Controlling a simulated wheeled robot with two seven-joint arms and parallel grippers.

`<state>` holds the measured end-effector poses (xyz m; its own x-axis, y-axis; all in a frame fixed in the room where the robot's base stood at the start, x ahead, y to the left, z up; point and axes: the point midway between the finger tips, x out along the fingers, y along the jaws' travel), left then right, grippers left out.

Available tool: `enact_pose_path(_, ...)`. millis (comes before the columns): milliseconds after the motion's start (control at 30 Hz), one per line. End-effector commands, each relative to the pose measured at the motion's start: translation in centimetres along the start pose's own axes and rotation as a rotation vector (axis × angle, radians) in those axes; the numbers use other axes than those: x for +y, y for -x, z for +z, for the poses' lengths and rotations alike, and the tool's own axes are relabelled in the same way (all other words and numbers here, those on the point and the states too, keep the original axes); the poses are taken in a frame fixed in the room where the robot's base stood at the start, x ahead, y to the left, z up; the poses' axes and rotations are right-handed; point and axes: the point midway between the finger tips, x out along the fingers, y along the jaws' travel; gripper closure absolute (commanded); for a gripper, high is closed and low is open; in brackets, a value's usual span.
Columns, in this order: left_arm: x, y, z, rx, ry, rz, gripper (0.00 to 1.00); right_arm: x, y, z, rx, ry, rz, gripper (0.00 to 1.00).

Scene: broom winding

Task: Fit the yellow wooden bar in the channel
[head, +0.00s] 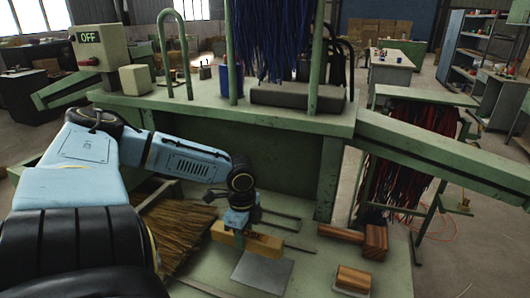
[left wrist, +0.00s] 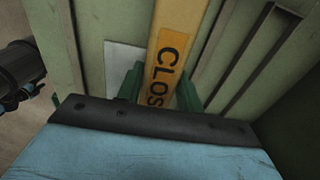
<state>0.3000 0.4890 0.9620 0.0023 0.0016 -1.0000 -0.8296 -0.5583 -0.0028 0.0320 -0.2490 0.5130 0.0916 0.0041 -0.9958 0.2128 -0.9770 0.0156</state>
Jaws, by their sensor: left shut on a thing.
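The yellow wooden bar (head: 228,237), with dark lettering, is low over the green worktop in the head view. It also shows in the left wrist view (left wrist: 176,40), where the letters "CLOS" can be read. My left gripper (head: 238,225) comes down on the bar from above and is shut on it. In the left wrist view, its green fingers (left wrist: 158,95) stand on both sides of the bar. Thin raised rails (head: 280,214) lie on the worktop near the bar; I cannot tell which pair forms the channel, or whether the bar touches the surface. My right gripper is out of view.
A grey plate (head: 262,269) lies in front of the bar. A wooden mallet (head: 375,241) and a wooden block (head: 352,277) are to the right. Straw bristles (head: 178,232) lie at the left. A green machine frame (head: 290,120) with a raised shelf stands behind.

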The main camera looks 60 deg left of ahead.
Motion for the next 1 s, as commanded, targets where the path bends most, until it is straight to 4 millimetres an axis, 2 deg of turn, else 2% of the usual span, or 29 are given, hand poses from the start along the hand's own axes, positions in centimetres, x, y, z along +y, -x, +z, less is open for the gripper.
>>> enact_pose_path(33, -0.8, -0.5, -0.1, 0.008, 0.004, -0.004, 0.96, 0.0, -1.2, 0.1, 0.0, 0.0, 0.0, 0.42)
enact_pose_path(300, -3.5, -0.3, -0.2, 0.009, 0.003, -0.003, 0.96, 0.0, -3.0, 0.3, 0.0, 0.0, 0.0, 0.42)
enact_pose_path(567, -6.3, -0.1, -0.2, 0.008, 0.004, -0.002, 0.96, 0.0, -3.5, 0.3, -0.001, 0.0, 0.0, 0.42)
enact_pose_path(1000, -12.3, 0.0, -0.2, 0.007, 0.004, 0.0, 0.96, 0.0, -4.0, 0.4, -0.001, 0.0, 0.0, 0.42)
